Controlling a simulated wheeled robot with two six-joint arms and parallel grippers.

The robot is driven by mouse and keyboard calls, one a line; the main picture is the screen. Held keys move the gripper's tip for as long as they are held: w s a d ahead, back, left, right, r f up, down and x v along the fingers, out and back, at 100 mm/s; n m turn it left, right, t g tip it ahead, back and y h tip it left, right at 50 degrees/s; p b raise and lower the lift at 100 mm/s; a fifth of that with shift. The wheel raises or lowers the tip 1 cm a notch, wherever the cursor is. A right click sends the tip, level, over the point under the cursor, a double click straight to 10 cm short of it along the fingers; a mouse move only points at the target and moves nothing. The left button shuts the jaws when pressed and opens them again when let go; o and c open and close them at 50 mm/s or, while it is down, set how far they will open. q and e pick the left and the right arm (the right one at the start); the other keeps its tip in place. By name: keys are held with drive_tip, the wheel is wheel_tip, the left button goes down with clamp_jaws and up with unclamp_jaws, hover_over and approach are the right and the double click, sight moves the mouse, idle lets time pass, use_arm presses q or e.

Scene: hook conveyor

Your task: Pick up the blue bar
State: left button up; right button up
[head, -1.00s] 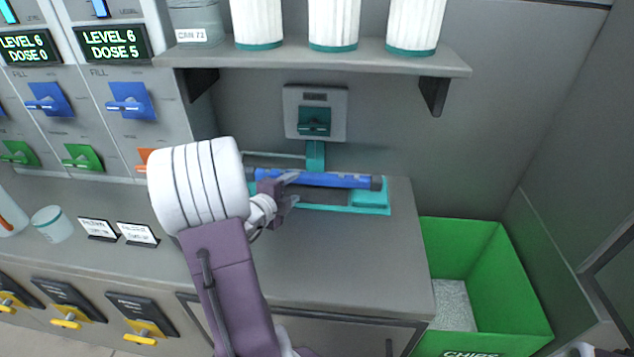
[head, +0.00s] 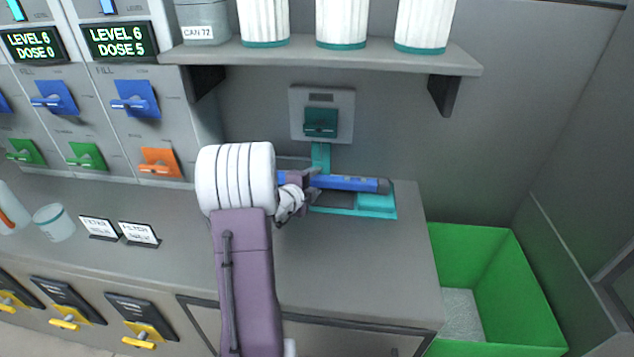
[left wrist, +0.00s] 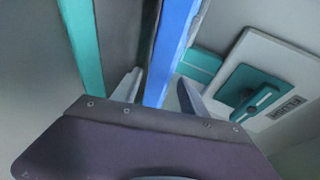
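The blue bar (head: 350,183) has a dark end cap and lies lengthwise along a teal tray (head: 376,211) on the counter. My left gripper (head: 314,187) is at the bar's left part, hiding some of it. In the left wrist view the bar (left wrist: 173,50) runs between the two fingers (left wrist: 160,90), which stand apart on either side. A narrow gap seems to show by the left finger; firm contact is not visible. The teal tray edge (left wrist: 80,45) shows to the left there. My right gripper is not in view.
A teal-handled wall switch (head: 320,122) is just behind the bar. A shelf (head: 330,57) with white canisters hangs above. A green bin (head: 510,285) stands right of the counter. Small signs (head: 138,234) and a cup (head: 54,222) are at left; the counter front is clear.

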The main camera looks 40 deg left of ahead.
sight(315, 178)
use_arm(q)
clamp_jaws()
wheel_tip(315, 178, up, 4)
drive_tip(key=shift+r+p, duration=0.25)
drive_tip(key=shift+p, duration=0.9)
drive_tip(key=d+r, duration=0.6)
drive_tip(key=d, duration=0.5)
drive_tip(key=shift+s+d+r, duration=0.15)
drive_tip(key=shift+d+r, duration=0.15)
drive_tip(key=shift+d, duration=0.05)
